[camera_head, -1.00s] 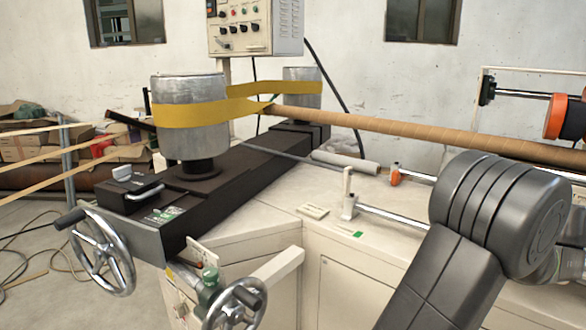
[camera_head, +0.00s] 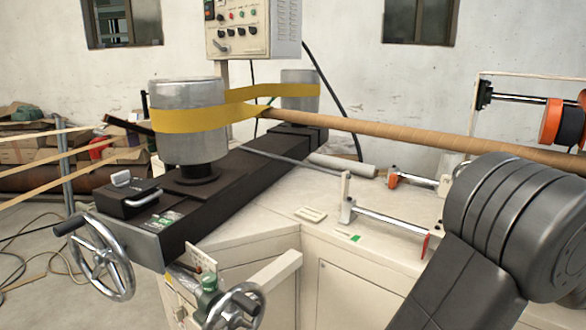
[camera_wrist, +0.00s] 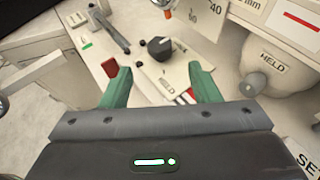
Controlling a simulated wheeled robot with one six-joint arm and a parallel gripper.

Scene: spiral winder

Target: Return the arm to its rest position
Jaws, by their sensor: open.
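My arm shows in the head view as a thick dark grey link with a ribbed rounded joint at the lower right, in front of the machine's pale bench (camera_head: 300,232). My gripper (camera_wrist: 156,74) shows in the wrist view. Its two green fingers are spread apart with nothing held between them. Beyond them are a black knob (camera_wrist: 160,48) and a pale panel (camera_wrist: 150,85) of the machine. A small red part (camera_wrist: 110,68) shows by the left fingertip; I cannot tell whether they touch. My gripper is not seen in the head view.
A brown paper tube (camera_head: 400,133) runs across the machine from the yellow belt (camera_head: 205,117) on two metal drums. Handwheels (camera_head: 103,257) stick out at the lower left. A control box (camera_head: 253,28) stands behind. A HELD sign (camera_wrist: 272,65) shows at the wrist view's right.

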